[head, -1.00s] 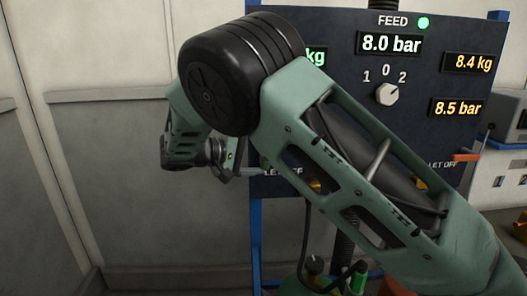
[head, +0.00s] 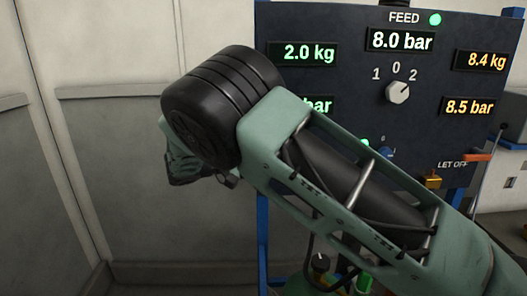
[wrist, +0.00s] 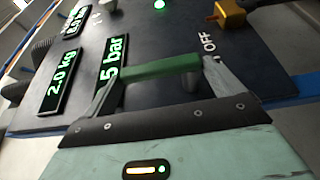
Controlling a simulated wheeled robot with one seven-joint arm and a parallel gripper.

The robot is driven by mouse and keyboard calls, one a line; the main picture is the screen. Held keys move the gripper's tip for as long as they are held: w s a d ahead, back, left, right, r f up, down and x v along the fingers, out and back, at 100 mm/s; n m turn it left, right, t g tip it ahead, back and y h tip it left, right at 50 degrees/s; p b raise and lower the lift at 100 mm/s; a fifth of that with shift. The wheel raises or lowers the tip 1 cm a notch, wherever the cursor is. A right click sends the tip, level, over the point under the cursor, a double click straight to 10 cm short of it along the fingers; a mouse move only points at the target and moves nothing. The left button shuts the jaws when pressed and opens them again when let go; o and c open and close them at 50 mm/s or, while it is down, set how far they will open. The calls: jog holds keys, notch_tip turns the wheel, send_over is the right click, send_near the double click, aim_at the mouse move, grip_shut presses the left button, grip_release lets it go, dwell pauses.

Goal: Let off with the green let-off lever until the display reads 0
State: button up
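The green let-off lever (wrist: 160,68) lies across the gap between the fingertips of my gripper (wrist: 162,84) in the wrist view. The fingers stand wide apart, one near each end of the green bar; I cannot tell whether they touch it. The green displays show 2.0 kg (head: 304,54) and, below it, a bar reading (head: 317,105) whose number my arm hides in the head view. In the wrist view the bar display (wrist: 112,66) shows "5 bar", its first part covered. The lever and my fingers are hidden in the head view.
The dark panel (head: 330,25) also has a FEED display (head: 401,41) at 8.0 bar, a selector knob (head: 398,92) and orange displays of 8.4 kg (head: 487,61) and 8.5 bar (head: 470,106). An orange lever (head: 478,157) sticks out at right. A yellow block (wrist: 228,14) is near the green lever.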

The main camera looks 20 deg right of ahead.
jog(key=shift+o, duration=0.6)
jog(key=a+b, duration=0.4)
jog(key=a, duration=1.3)
jog(key=shift+a+f, duration=0.2)
jog(key=shift+a, duration=0.05)
jog(key=s+d+f+n+y, duration=0.5)
jog(key=s+d+f+y, duration=0.1)
jog(key=d+y, duration=0.15)
jog(key=s+a+f+n+y, duration=0.1)
jog(key=s+y, duration=0.4)
jog(key=s, duration=0.9)
jog(key=s+a+f+n+y, duration=0.1)
jog(key=s+a+f+y, duration=0.2)
jog(key=s, duration=1.2)
jog(key=y, duration=0.3)
jog(key=shift+s+n, duration=0.25)
jog(key=shift+n, duration=0.05)
